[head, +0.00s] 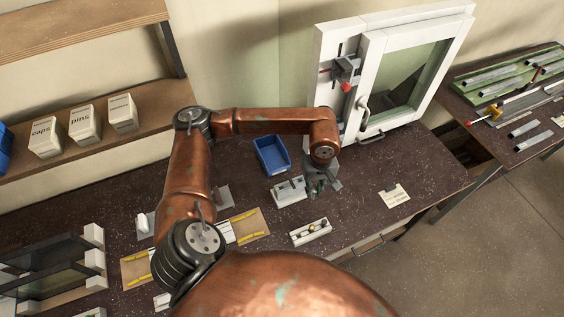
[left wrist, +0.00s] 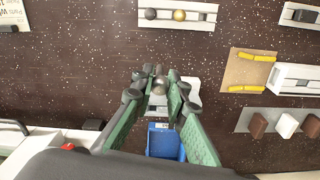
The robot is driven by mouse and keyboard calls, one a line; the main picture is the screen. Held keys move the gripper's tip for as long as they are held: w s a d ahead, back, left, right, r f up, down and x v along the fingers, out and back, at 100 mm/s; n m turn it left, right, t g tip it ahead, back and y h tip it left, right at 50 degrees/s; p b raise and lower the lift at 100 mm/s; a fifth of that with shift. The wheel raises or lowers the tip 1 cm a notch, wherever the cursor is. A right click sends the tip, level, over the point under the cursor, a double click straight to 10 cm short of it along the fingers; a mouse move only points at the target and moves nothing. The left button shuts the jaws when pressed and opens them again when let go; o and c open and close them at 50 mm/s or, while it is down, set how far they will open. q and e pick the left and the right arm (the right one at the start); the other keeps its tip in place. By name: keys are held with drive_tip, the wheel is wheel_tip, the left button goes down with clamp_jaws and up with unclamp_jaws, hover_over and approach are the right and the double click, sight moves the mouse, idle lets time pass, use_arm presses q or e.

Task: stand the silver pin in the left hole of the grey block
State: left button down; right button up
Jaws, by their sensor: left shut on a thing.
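My left gripper (head: 322,186) is over the bench, at the right end of a pale grey block (head: 289,193). In the left wrist view its fingers (left wrist: 160,80) are shut on the silver pin (left wrist: 160,87), whose round head shows between the tips. The pale block (left wrist: 188,101) lies below and partly behind the fingers in that view. Its holes are hidden or too small to make out, and I cannot tell whether the pin touches it. The pin is not clear in the head view. My right gripper is not in view.
A pale rack (head: 311,233) with a dark and a brass ball-headed pin stands in front of the block. A blue bin (head: 272,155) is behind it. A labelled card (head: 394,195) lies right, and a tan board (head: 248,226) with yellow strips lies left. Bare bench lies between.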

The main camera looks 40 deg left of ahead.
use_arm(q)
drive_tip(key=a+r+n+p, duration=0.1)
drive_tip(key=a+n+p, duration=0.3)
drive_tip(key=n, duration=0.8)
drive_tip(key=s+a+r+n+p, duration=0.1)
drive_tip(key=a+n+p, duration=0.4)
drive_tip(key=n, duration=0.7)
drive_tip(key=a+r+n+p, duration=0.1)
drive_tip(key=a+n+p, duration=0.3)
drive_tip(key=n, duration=0.7)
wheel_tip(320, 180, down, 6)
drive_tip(key=b, duration=0.4)
drive_tip(key=shift+f+n, duration=0.15)
drive_tip(key=shift+n, duration=0.15)
drive_tip(key=shift+b, duration=0.4)
drive_tip(key=shift+f, duration=0.15)
drive_tip(key=shift+a+f+b, duration=0.1)
drive_tip(key=shift+f+b, duration=1.6)
drive_tip(key=shift+f, duration=0.45)
